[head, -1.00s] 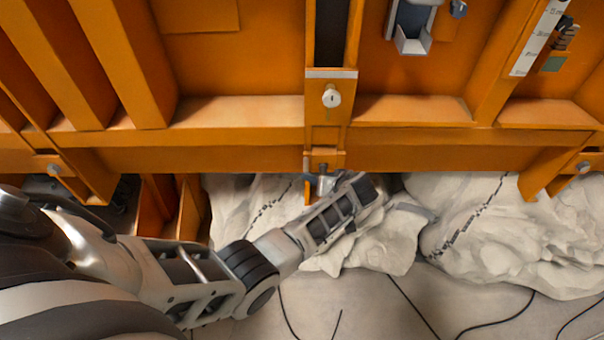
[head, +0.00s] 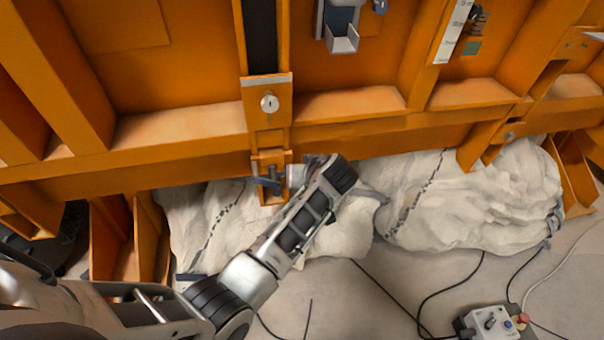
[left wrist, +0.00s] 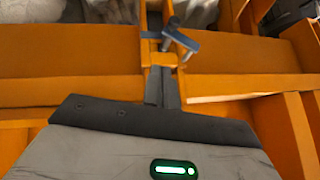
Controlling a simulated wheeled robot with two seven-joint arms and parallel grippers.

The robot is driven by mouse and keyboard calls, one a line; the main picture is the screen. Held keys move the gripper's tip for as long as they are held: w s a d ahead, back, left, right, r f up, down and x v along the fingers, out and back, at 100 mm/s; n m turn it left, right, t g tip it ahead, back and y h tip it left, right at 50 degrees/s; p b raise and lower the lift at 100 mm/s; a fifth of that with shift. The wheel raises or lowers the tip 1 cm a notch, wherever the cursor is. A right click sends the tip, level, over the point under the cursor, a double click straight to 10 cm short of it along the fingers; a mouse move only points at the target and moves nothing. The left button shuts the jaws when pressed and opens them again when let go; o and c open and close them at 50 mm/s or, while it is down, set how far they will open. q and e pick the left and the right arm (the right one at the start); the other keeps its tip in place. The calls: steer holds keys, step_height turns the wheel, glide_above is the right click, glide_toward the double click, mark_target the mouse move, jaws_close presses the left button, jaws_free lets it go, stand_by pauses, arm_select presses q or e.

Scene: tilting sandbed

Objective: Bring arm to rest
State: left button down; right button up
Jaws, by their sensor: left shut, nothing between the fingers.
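My left arm comes in from the left in the head view, its wrist raised in front of the orange frame's (head: 350,135) lower beam. In the left wrist view my left gripper (left wrist: 163,85) is shut and empty, its dark fingers together. They point at a grey metal T-handle (left wrist: 182,40) on an orange bracket; whether they touch it I cannot tell. The T-handle also shows in the head view (head: 272,182), just left of my wrist. The fingers are mostly hidden in the head view. My right gripper is not in view.
A control box (head: 491,324) with a red button stands on the floor at bottom right. Black cables (head: 385,290) run over the floor. A round lock (head: 269,102) sits on the upright above the T-handle.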

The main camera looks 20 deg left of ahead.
arm_select(q)
steer(key=s+d+f+m+t+h, duration=0.2)
steer(key=s+d+f+m+h, duration=0.25)
steer(key=s+f, duration=0.6)
steer(key=s+d+r+m+t+h, duration=0.1)
steer(key=s+d+m+h, duration=0.1)
steer(key=s, duration=0.6)
steer(key=s+d+r+m+t+h, duration=0.1)
steer(key=s+h, duration=0.3)
steer(key=s, duration=0.4)
steer(key=shift+d+m, duration=0.85)
steer(key=shift+d, duration=0.05)
